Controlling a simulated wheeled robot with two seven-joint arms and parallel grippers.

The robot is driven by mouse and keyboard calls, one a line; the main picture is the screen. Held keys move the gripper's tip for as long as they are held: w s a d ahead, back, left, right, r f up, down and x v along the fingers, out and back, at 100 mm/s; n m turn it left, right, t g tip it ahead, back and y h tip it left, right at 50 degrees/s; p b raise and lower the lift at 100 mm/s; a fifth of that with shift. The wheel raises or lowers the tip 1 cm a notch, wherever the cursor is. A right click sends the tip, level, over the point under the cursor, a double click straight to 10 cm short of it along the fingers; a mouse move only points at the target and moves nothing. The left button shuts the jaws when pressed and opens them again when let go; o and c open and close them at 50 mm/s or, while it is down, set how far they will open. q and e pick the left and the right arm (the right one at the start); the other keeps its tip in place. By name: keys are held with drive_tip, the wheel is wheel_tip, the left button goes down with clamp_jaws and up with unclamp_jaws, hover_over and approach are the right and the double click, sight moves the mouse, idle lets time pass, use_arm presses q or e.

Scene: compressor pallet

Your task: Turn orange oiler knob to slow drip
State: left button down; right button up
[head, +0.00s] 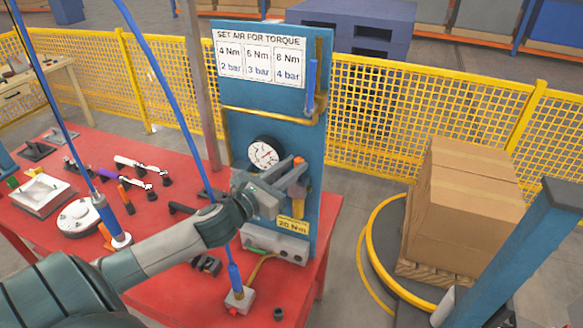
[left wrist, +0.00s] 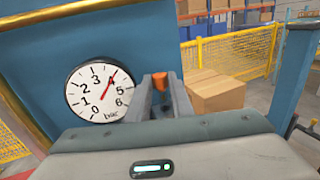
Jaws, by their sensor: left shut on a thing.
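The orange oiler knob (head: 298,160) shows at the right side of the blue panel (head: 240,125), just above my left gripper's fingers. In the left wrist view the orange knob (left wrist: 160,82) sits between the fingertips, mostly hidden by them. My left gripper (head: 294,180) is shut on it, and its fingers (left wrist: 161,92) point at it from the front. My right gripper is not in view.
A torque sign (head: 262,57) tops the panel. The red table (head: 170,255) holds several tools and a round white part (head: 78,218). Blue hoses hang in front. Cardboard boxes (head: 465,200) stand right of the table, before a yellow fence (head: 420,120).

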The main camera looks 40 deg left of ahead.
use_arm(q)
drive_tip(key=c, duration=1.6)
unclamp_jaws()
drive_tip(key=shift+o, duration=0.2)
drive_tip(key=shift+w+d+n+y, duration=0.1)
drive_tip(key=shift+n+y, duration=0.25)
drive_tip(key=shift+y, duration=0.3)
drive_tip(key=shift+w+d+n+y, duration=0.1)
drive_tip(key=shift+n+y, duration=0.25)
drive_tip(key=shift+y, duration=0.3)
drive_tip(key=shift+s+d+n+y, duration=0.15)
drive_tip(key=shift+n+y, duration=0.55)
drive_tip(key=shift+y, duration=0.4)
drive_tip(key=shift+w+d+n+g+y, duration=0.15)
drive_tip(key=shift+n+g+y, duration=0.4)
drive_tip(key=shift+n+y, duration=0.55)
drive_tip(key=shift+w+d+n+g+y, duration=0.1)
drive_tip(key=shift+d+n+g+y, duration=0.2)
drive_tip(key=shift+n+g+y, duration=0.7)
drive_tip(key=shift+w+d+n+g+y, duration=0.15)
drive_tip(key=shift+n+y, duration=0.45)
drive_tip(key=shift+y, duration=1)
drive_tip(key=shift+d+n+g+y, duration=0.1)
drive_tip(key=shift+n+g+y, duration=0.3)
drive_tip(key=shift+y, duration=0.1)
